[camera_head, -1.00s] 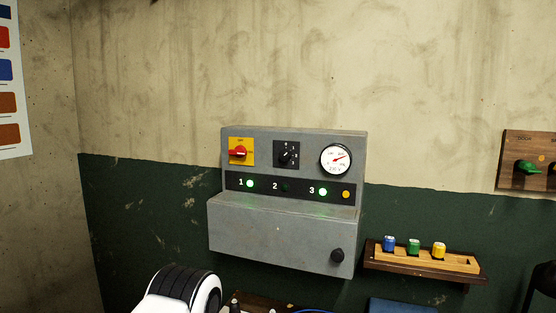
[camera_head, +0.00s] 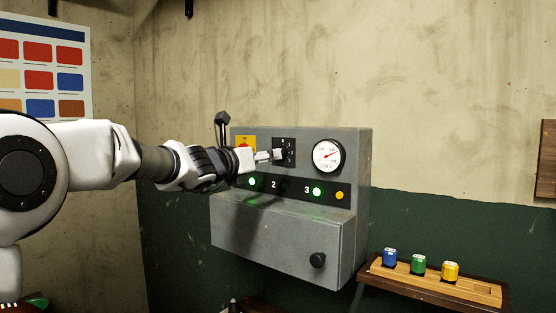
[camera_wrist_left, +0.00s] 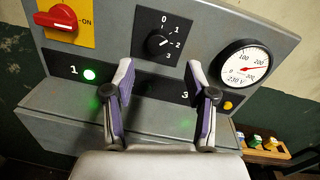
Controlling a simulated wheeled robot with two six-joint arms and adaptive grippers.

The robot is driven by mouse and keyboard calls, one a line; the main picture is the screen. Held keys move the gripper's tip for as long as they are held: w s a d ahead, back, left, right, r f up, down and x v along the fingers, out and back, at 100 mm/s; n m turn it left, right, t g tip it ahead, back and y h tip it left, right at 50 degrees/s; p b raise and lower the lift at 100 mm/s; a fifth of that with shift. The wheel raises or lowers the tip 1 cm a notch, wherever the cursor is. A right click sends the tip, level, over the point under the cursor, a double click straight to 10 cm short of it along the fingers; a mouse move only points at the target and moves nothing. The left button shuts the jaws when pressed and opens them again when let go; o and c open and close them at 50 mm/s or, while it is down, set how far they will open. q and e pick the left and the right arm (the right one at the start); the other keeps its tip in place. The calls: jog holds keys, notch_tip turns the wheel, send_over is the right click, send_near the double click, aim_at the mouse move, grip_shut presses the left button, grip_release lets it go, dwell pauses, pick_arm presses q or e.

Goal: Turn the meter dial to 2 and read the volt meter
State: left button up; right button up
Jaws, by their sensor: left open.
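The meter dial (camera_wrist_left: 157,45) is a black knob on a black plate marked 0 to 3. It also shows on the grey panel in the head view (camera_head: 289,152), partly behind my fingers. I cannot tell for certain which number its pointer marks. My left gripper (camera_head: 268,155) is in front of the panel, open and empty. In the left wrist view its fingertips (camera_wrist_left: 163,80) are spread wide, below the dial and apart from it. The round white volt meter (camera_wrist_left: 244,68) sits right of the dial, its red needle pointing up and right; it also shows in the head view (camera_head: 328,156).
A red switch on a yellow plate (camera_wrist_left: 63,20) is left of the dial. Lamps 1 (camera_wrist_left: 89,74) and 3 (camera_head: 317,191) glow green. A wooden rack (camera_head: 475,292) with blue, green and yellow pieces is at lower right. The panel's lower box (camera_head: 285,237) juts out.

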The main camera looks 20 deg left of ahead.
pick_arm(q)
jog(key=p+x, duration=0.2)
jog(key=x, duration=0.3)
jog(key=shift+w+p, duration=0.25)
jog(key=shift+p, duration=0.15)
jog(key=shift+s+a+r, duration=0.15)
grip_shut()
pick_arm(e)
jog(key=r, duration=0.3)
jog(key=shift+s+a+r, duration=0.15)
jog(key=shift+s+r, duration=0.05)
jog(key=shift+r, duration=0.15)
jog(key=shift+f, duration=0.15)
